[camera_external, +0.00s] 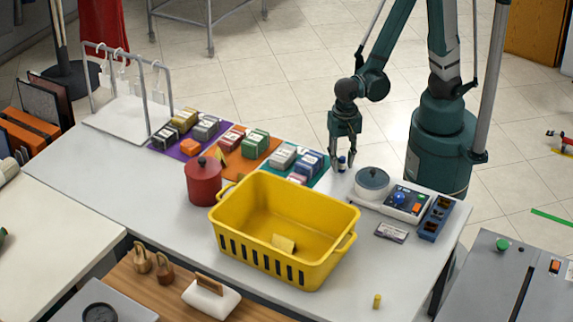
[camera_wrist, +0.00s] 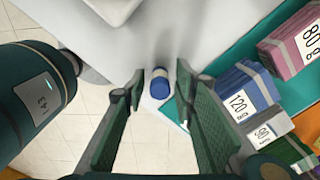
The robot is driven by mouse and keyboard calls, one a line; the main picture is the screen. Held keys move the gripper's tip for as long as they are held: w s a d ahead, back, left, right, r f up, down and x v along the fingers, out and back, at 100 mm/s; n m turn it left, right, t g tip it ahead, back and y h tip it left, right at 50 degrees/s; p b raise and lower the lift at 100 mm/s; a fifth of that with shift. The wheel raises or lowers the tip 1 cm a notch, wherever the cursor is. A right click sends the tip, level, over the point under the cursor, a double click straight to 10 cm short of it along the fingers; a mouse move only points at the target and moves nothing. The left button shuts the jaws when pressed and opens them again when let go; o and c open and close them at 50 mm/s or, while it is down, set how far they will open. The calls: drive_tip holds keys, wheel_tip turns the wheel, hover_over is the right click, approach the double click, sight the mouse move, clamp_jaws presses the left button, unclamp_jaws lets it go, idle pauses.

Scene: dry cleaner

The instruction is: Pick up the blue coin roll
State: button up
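The blue coin roll (camera_external: 342,161) is a small blue cylinder near the back edge of the white table, beside the teal mat. In the wrist view the blue coin roll (camera_wrist: 160,84) shows between my fingertips, with a gap on each side. My gripper (camera_external: 340,158) points down at it from above. The gripper's two green fingers (camera_wrist: 160,75) are open, one on each side of the roll, and hold nothing. Part of the roll is hidden by a finger in the external view.
Labelled bundles, including a blue one (camera_wrist: 246,88), lie on the teal mat (camera_wrist: 221,66) close to my gripper. A grey lidded pot (camera_external: 372,183) and a control box (camera_external: 405,203) stand to the right. A yellow basket (camera_external: 240,246) stands in front, beside a red canister (camera_external: 204,184).

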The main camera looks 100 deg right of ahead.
sight(342, 158)
clamp_jaws()
drive_tip(key=shift+r, duration=0.1)
drive_tip(key=shift+r+p, duration=1.35)
drive_tip(key=shift+r, duration=3.55)
